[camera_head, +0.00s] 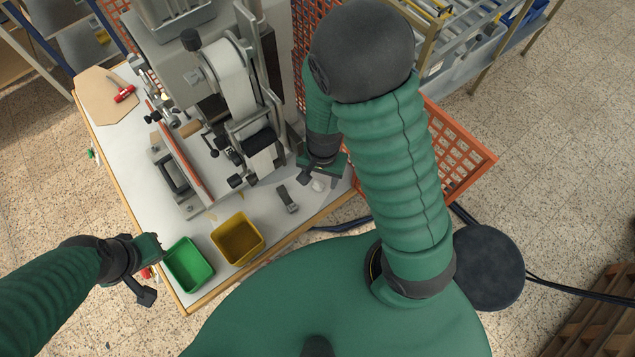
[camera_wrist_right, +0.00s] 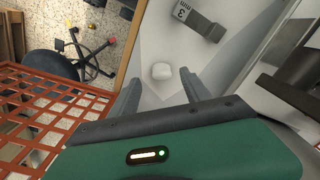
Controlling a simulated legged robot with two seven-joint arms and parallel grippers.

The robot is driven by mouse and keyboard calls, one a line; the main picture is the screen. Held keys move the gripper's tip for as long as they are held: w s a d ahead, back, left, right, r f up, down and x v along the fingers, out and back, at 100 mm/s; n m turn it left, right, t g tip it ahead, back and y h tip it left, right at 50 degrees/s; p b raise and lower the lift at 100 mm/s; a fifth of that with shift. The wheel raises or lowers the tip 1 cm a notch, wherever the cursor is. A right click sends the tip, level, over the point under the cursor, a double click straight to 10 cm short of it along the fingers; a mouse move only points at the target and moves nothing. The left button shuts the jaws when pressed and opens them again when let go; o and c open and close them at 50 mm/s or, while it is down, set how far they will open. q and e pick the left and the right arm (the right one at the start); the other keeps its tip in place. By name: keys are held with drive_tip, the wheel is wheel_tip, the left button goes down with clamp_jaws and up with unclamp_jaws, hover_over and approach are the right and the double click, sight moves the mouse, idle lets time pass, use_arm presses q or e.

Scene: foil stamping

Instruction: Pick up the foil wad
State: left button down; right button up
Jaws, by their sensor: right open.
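The foil wad (camera_wrist_right: 162,71) is a small pale lump on the white table top (camera_wrist_right: 150,95). In the right wrist view it lies just beyond and between the fingertips of my right gripper (camera_wrist_right: 158,78), which is open and empty. In the head view the foil wad (camera_head: 318,186) shows as a small white spot beside my right gripper (camera_head: 312,178), near the table's right side. My left gripper (camera_head: 150,268) is off the table's front left edge, beside the green bin; its jaw state is unclear.
A grey block (camera_head: 288,200) marked with a 3 lies near the wad. A yellow bin (camera_head: 238,238) and a green bin (camera_head: 188,264) stand at the front edge. The stamping machine (camera_head: 235,90) rises behind.

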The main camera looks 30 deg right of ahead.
sight(319, 182)
drive_tip(key=f, duration=0.2)
drive_tip(key=shift+w+f, duration=0.2)
drive_tip(key=shift+f, duration=0.2)
drive_tip(key=shift+w+f, duration=0.15)
drive_tip(key=shift+w, duration=0.05)
drive_tip(key=shift+s, duration=0.1)
drive_tip(key=c, duration=0.4)
clamp_jaws()
